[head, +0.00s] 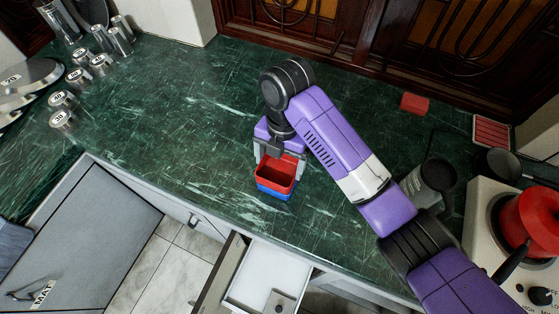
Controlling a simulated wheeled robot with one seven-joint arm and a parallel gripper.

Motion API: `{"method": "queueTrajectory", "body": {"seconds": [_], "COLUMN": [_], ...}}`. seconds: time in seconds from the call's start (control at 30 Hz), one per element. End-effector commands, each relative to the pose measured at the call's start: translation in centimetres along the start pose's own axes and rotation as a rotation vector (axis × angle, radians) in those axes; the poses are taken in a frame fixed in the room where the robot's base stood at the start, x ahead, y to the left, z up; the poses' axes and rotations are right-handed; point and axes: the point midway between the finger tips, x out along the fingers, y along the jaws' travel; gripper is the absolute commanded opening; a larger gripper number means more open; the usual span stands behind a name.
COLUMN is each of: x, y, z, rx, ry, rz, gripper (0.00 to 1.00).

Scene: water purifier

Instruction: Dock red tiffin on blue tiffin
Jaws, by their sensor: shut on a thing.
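The red tiffin (279,173) is an open, square red box near the front edge of the green counter. The blue tiffin (276,192) shows as a blue band directly below it. The red one looks seated on or touching the blue one, roughly aligned and level. My gripper (280,165) is above and behind them, with its fingers at the left and right sides of the red tiffin. It is shut on the red tiffin. Most of the blue tiffin is hidden under the red one.
An open drawer (268,278) is below the counter edge. Metal cups (100,64) and plates (30,78) stand at the left. At the right are a red block (414,103), a metal container (428,182) and a stove with a red pot (535,221). The counter left of the tiffins is clear.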

Motion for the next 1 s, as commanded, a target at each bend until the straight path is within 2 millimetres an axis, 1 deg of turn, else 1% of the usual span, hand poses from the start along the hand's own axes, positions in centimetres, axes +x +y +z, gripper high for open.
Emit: {"method": "queueTrajectory", "body": {"seconds": [0.17, 0.2, 0.23, 0.27, 0.5, 0.67, 0.77, 0.8, 1.0], "x": [0.5, 0.4, 0.4, 0.4, 0.3, -0.8, -2.4, -3.8, -8.1], "y": [0.0, 0.0, 0.0, 0.0, 0.0, 0.1, 0.1, 0.0, -0.1], "z": [0.1, 0.1, 0.1, 0.1, 0.0, 0.1, 0.1, 0.2, 0.2], "rx": [0.000, 0.000, 0.000, 0.000, 0.000, -0.001, -0.002, 0.000, -0.001], "ry": [0.000, 0.000, 0.000, 0.000, 0.000, -0.002, -0.004, -0.005, -0.006], "rz": [0.000, 0.000, 0.000, 0.000, 0.000, 0.001, 0.003, 0.002, -0.001], "gripper": [0.21, 0.90, 0.96, 1.00, 1.00, 1.00, 1.00, 1.00, 1.00]}}
